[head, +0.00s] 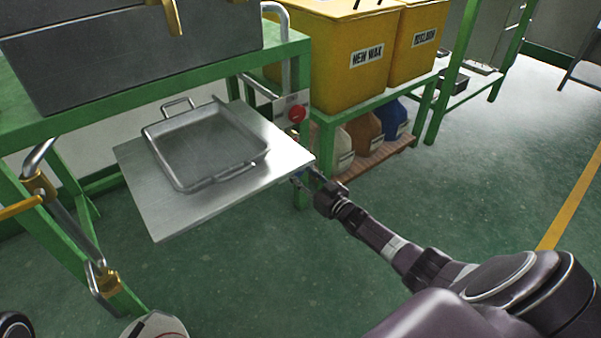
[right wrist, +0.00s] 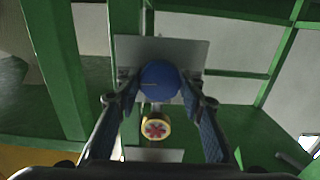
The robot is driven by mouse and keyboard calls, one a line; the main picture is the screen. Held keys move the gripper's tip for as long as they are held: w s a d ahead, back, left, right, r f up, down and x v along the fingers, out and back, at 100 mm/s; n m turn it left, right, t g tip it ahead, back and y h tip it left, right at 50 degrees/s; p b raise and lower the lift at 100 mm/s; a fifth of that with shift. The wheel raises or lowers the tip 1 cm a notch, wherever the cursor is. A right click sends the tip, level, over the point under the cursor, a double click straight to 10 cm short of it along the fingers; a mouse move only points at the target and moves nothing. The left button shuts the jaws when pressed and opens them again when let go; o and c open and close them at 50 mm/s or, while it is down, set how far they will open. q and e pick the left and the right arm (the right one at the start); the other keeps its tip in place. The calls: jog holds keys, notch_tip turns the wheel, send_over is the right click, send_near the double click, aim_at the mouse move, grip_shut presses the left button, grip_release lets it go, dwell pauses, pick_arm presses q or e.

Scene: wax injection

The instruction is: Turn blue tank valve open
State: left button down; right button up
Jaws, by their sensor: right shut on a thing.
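The blue tank valve shows in the right wrist view as a round blue knob (right wrist: 160,80) between the two fingers. My right gripper (right wrist: 161,92) is shut on this knob, with one finger on each side. In the head view my right gripper (head: 310,180) is at the right corner of the metal shelf plate, beside the green table leg. The knob is mostly hidden there by the gripper and the plate. The valve's turned angle cannot be told. My left gripper is not in view.
A metal tray (head: 205,148) lies on the plate (head: 180,216). A red button (head: 296,113) is just above the right gripper. A yellow-rimmed round part with a red centre (right wrist: 156,128) is below the knob. Yellow wax bins (head: 335,75) stand behind. Floor to the right is clear.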

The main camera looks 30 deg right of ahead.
dwell(0.5)
jog(key=o, duration=1.2)
jog(key=shift+c, duration=0.2)
jog(key=shift+s, duration=0.1)
jog(key=s+d, duration=0.1)
jog(key=s, duration=1)
jog(key=shift+s, duration=0.4)
